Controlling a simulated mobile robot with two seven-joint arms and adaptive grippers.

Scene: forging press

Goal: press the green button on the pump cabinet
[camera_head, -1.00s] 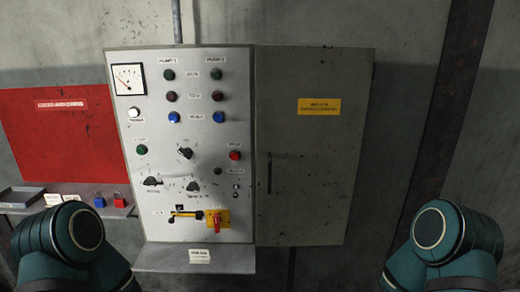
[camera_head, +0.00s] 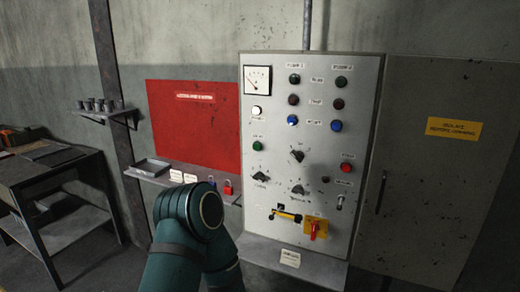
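The pump cabinet (camera_head: 304,216) stands right of centre with its light grey control panel facing me. Two green buttons or lamps sit in its top row, one at left (camera_head: 295,78) and one at right (camera_head: 341,82). Another green button (camera_head: 258,146) sits lower, near the panel's left edge. A red button (camera_head: 345,168) is at the right side of the panel. One of my teal arms shows in front of the shelf, left of the cabinet. Neither of my grippers is in view.
A red board (camera_head: 194,118) hangs left of the cabinet, above a shelf (camera_head: 150,178) with padlocks (camera_head: 228,188). A dark workbench (camera_head: 50,180) stands at far left. The cabinet's grey door (camera_head: 430,190) is at right. A small wall shelf (camera_head: 103,112) holds several items.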

